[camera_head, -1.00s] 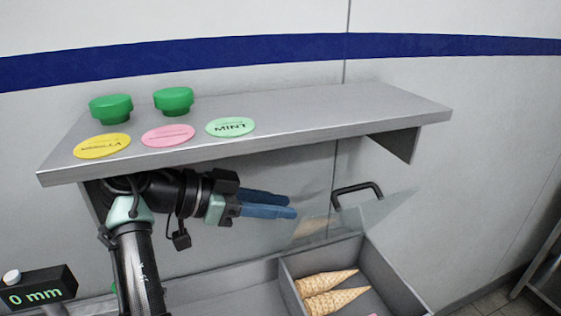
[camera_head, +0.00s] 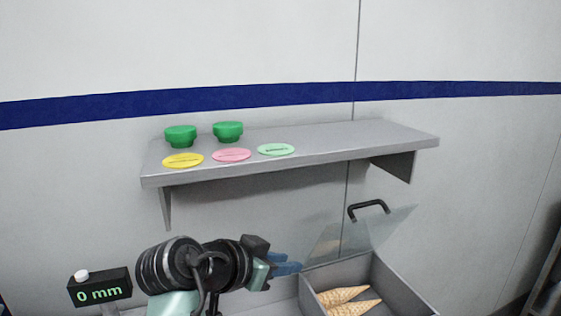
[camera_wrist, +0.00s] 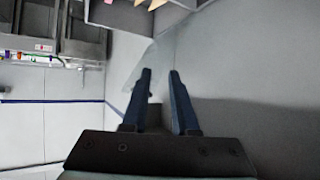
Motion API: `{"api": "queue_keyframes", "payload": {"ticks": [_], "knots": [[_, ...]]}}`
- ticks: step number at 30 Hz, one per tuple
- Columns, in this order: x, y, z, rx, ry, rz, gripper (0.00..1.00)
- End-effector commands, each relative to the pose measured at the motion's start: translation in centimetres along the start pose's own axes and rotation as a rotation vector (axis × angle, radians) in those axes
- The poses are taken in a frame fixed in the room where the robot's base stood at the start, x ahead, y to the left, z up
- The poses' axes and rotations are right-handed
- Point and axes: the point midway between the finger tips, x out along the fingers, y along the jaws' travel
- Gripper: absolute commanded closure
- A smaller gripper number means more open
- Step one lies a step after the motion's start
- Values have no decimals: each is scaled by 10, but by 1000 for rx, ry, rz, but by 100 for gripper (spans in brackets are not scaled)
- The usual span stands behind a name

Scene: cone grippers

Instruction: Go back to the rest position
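My gripper (camera_head: 288,263) is at the lower middle of the head view, below the shelf and left of the bin with cones. Its blue fingers point right. In the wrist view my gripper (camera_wrist: 160,78) shows two blue fingers with a gap between them and nothing held. The wrist view looks past the fingers at grey surfaces and the clear lid (camera_wrist: 139,68).
A grey wall shelf (camera_head: 330,144) holds two green round objects (camera_head: 228,131) and yellow, pink and mint discs (camera_head: 276,149). Cones (camera_head: 345,296) lie in a grey bin (camera_head: 397,283) under a raised clear lid (camera_head: 362,232) with a black handle. A display (camera_head: 100,289) reads 0 mm.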

Motion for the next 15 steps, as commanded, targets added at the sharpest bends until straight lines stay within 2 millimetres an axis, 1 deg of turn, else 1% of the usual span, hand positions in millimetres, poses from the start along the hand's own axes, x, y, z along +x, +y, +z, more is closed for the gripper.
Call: {"api": "queue_keyframes", "payload": {"ticks": [2, 5, 9, 11, 15], "knots": [[0, 4, -2, -45, 11, -123, 73], [-10, 8, -12, -108, 67, -294, 73], [-38, 16, -29, -176, 190, -483, 73], [-52, 21, -37, -199, 250, -544, 73], [-90, 37, -55, -241, 399, -657, 73]]}}
